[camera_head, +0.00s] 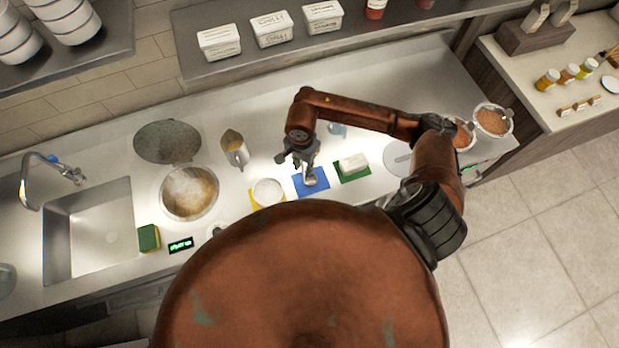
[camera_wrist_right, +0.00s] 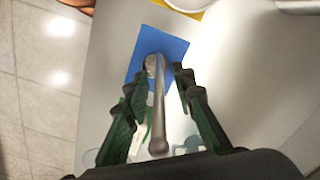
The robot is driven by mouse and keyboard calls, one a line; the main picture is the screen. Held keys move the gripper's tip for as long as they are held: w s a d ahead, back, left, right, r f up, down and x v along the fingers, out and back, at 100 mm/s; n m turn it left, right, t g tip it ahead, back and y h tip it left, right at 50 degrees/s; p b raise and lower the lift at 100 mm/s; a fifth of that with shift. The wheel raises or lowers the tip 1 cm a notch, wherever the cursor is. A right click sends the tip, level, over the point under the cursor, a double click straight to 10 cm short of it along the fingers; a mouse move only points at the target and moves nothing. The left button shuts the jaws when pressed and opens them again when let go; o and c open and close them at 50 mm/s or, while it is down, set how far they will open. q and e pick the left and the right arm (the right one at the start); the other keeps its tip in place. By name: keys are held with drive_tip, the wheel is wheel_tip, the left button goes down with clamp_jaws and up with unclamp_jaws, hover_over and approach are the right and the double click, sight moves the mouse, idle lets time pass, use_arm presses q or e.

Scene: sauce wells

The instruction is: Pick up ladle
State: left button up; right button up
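The ladle (camera_wrist_right: 157,105) is a grey metal tool seen in the right wrist view. Its bowl end is over a blue mat (camera_wrist_right: 172,46) and its rounded handle end points toward my right wrist. My right gripper (camera_wrist_right: 158,82) is open, with one green finger on each side of the ladle and a visible gap to each. In the head view my right gripper (camera_head: 303,162) reaches down at the blue mat (camera_head: 322,186), and the ladle (camera_head: 310,180) is partly hidden below it. My left gripper is not in view.
A green mat with a white block (camera_head: 353,164) lies right of the blue mat. A white round dish (camera_head: 267,191) on a yellow mat, a metal jug (camera_head: 235,150) and a large pot (camera_head: 189,193) stand to the left. The sink (camera_head: 90,235) is far left. A shelf (camera_head: 205,72) overhangs the back.

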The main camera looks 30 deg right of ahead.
drive_tip(key=shift+c, duration=0.5)
clamp_jaws()
drive_tip(key=shift+r, duration=0.1)
drive_tip(key=s+a+r+b, duration=0.6)
drive_tip(key=s+a+r, duration=0.3)
drive_tip(key=s+r, duration=0.2)
drive_tip(key=shift+r, duration=0.95)
